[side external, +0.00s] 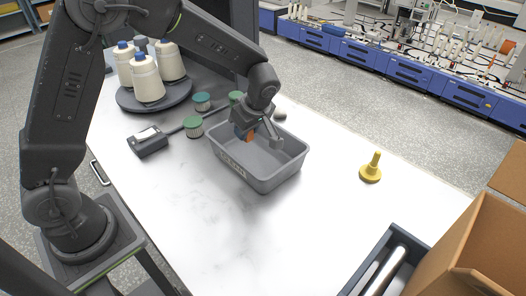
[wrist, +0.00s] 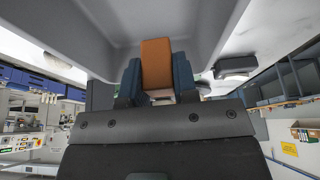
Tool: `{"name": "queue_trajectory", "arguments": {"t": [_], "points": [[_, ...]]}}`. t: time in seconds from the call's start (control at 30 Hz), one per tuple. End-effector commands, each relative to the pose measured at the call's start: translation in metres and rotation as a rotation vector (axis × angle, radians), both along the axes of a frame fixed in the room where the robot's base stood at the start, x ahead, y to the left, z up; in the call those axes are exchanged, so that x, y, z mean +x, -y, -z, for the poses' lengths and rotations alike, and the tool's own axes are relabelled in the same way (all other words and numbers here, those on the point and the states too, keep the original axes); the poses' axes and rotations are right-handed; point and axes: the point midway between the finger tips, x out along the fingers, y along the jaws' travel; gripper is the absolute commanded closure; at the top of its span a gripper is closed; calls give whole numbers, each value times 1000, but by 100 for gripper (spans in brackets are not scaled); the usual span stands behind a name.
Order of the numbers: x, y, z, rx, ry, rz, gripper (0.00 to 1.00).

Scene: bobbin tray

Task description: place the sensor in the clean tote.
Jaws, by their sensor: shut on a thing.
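The grey tote (side external: 284,174) stands on the white table in the side view, with a pale label on its front left wall that is too small to read surely. My gripper (side external: 245,133) is inside the tote's outline, pointing down by its back left part. In the wrist view my gripper (wrist: 157,82) has its two dark blue fingers shut on an orange block, the sensor (wrist: 156,62).
Green-topped jars (side external: 193,127) and a grey device (side external: 148,141) stand left of the tote. Thread cones (side external: 147,80) sit on a dark round tray. A yellow knob-shaped piece (side external: 370,172) stands to the right. A dark tray (side external: 355,284) and cardboard box (side external: 455,250) are at lower right.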

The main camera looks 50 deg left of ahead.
Motion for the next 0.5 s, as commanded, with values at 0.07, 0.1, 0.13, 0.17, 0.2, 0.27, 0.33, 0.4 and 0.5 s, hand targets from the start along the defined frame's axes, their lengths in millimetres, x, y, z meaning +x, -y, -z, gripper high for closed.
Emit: {"name": "queue_trajectory", "arguments": {"t": [0.07, 0.1, 0.13, 0.17, 0.2, 0.27, 0.33, 0.4, 0.5], "points": [[6, 17, 12, 0, -3, 5, 100], [9, 24, 16, 0, -2, 4, 100], [11, 29, 19, 1, -3, 4, 100], [13, 32, 21, 1, -1, 3, 100], [15, 37, 24, 1, -2, 1, 100], [17, 42, 27, 1, -1, 2, 100], [18, 45, 29, 1, 0, 1, 100], [19, 47, 32, 1, -1, 0, 100], [18, 46, 41, 1, -2, -1, 100]]}}
